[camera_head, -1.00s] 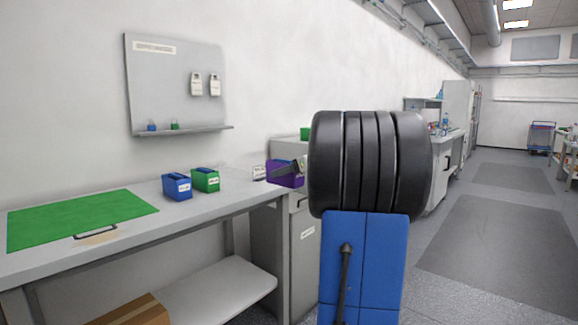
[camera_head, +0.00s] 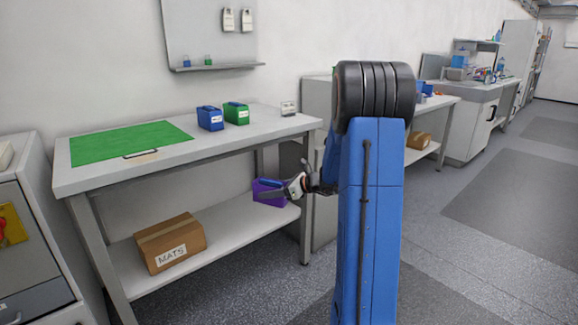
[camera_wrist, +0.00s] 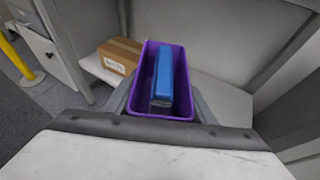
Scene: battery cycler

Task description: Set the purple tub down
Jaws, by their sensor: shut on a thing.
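The purple tub (camera_head: 268,192) is at the right end of the bench's lower shelf in the head view. My gripper (camera_head: 284,190) is shut on it, reaching in from the right. In the wrist view the purple tub (camera_wrist: 180,60) is upright between my gripper's fingers (camera_wrist: 160,105), with a blue flat item (camera_wrist: 162,75) standing inside it. I cannot tell whether the tub's underside touches the shelf.
The lower shelf (camera_head: 215,225) has free room between the tub and a cardboard box (camera_head: 170,243). The bench top (camera_head: 270,130) above holds a green mat (camera_head: 130,143), a blue tub (camera_head: 210,118) and a green tub (camera_head: 236,113). A bench leg (camera_head: 305,200) stands close to my gripper.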

